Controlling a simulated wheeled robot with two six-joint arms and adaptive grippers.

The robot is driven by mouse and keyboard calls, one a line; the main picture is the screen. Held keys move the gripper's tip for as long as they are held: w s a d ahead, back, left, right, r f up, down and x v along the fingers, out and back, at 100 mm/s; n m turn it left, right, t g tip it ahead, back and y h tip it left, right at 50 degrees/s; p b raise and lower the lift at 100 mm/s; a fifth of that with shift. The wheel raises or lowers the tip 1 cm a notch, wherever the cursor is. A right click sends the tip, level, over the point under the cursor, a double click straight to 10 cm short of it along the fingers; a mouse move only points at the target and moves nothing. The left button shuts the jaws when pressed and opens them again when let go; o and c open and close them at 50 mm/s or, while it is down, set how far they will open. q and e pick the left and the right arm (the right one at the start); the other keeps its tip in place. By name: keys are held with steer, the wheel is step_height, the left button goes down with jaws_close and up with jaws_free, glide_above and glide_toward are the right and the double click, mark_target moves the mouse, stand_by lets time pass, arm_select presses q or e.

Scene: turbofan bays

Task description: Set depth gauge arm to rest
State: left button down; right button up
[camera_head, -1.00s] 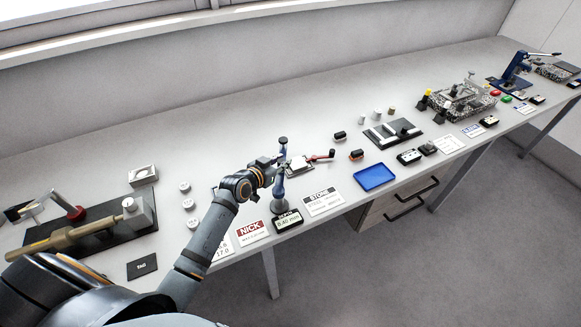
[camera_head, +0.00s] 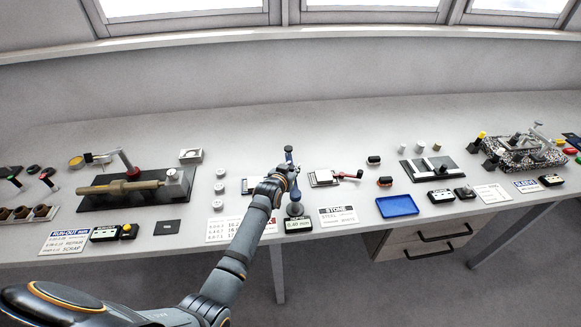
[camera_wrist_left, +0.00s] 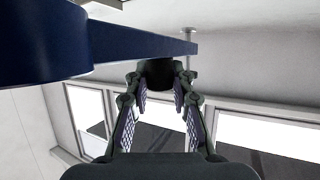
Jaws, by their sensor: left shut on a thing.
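The depth gauge is a blue stand whose upper part (camera_head: 289,158) rises just behind my left gripper in the head view. Its dark round foot (camera_head: 295,209) and a small readout (camera_head: 298,226) showing about 0.40 mm are in front. In the left wrist view, the blue gauge arm (camera_wrist_left: 125,45) crosses from the upper left, with a thin post (camera_wrist_left: 189,48) at its right end. My left gripper (camera_wrist_left: 158,88) is shut on a dark round knob (camera_wrist_left: 158,72) below this arm; the head view shows the same gripper (camera_head: 286,177) at the stand. My right gripper is not in view.
A plate with a red-handled tool (camera_head: 347,177) lies right of the gauge. Further right are a blue tray (camera_head: 397,206) and a black block fixture (camera_head: 428,170). A shaft fixture (camera_head: 130,192) stands left, beside several small discs. The bench behind the gauge is clear.

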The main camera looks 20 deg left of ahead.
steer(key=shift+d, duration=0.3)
arm_select(q)
steer(key=c, duration=1.1)
jaws_free()
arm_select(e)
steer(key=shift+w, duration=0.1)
arm_select(q)
steer(key=v, duration=1.2)
